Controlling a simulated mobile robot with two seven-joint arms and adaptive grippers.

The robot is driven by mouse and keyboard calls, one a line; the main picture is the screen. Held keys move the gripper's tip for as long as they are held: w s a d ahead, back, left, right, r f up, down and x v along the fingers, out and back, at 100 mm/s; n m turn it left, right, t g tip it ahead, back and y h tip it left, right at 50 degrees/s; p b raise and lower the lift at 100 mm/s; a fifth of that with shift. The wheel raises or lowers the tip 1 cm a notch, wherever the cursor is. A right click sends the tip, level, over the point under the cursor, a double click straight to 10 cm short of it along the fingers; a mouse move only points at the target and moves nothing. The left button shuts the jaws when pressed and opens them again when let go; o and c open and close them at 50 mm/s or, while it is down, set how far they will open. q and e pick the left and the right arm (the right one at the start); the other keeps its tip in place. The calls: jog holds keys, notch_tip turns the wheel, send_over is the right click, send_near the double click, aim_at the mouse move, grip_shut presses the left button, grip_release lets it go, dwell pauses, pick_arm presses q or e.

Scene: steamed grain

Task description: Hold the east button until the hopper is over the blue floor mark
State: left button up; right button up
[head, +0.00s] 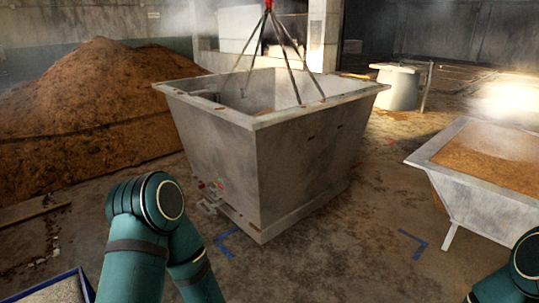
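The hopper (300,165) is a large grey metal bin with sloping walls, hung from dark sling legs that meet at a red fitting (268,4) at the top of the head view. Its near bottom corner is close to the floor; I cannot tell whether it touches. Blue floor mark pieces show as a corner by the hopper's near left bottom edge (228,244) and another on open floor to its right (413,243). Any other part of the mark is hidden. No button pendant or east button is visible. Only links of my arms show; both grippers are out of view.
A large brown grain heap (95,100) lies at the left. A grey trough (470,195) of brown grain stands at the right. A pale round vat (397,87) stands behind. A blue-rimmed tray (45,285) is at bottom left. The floor between hopper and trough is clear.

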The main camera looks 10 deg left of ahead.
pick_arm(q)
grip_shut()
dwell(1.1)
